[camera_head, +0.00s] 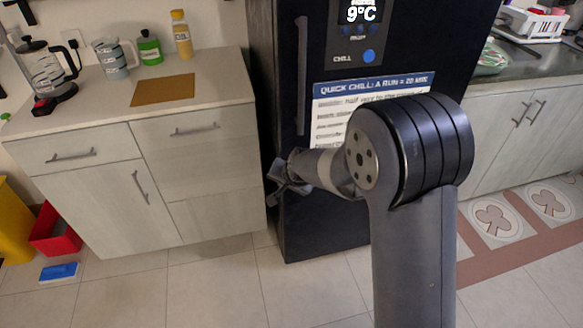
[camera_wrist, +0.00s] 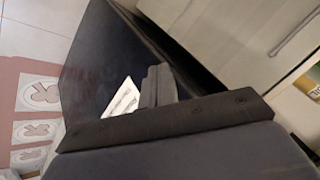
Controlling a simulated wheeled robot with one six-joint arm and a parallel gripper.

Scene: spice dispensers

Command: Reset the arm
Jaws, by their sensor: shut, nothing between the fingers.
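My arm rises at the right of centre in the head view, in front of the dark chiller cabinet (camera_head: 320,25). My gripper (camera_head: 279,190) points left, near the cabinet's lower front and to the right of the light counter's drawers. In the wrist view my gripper (camera_wrist: 158,80) shows its fingers together, with nothing between them. The chiller cabinet also shows in the wrist view (camera_wrist: 95,65), tilted, with part of its white notice.
Red (camera_head: 55,232) and yellow bins stand at far left.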

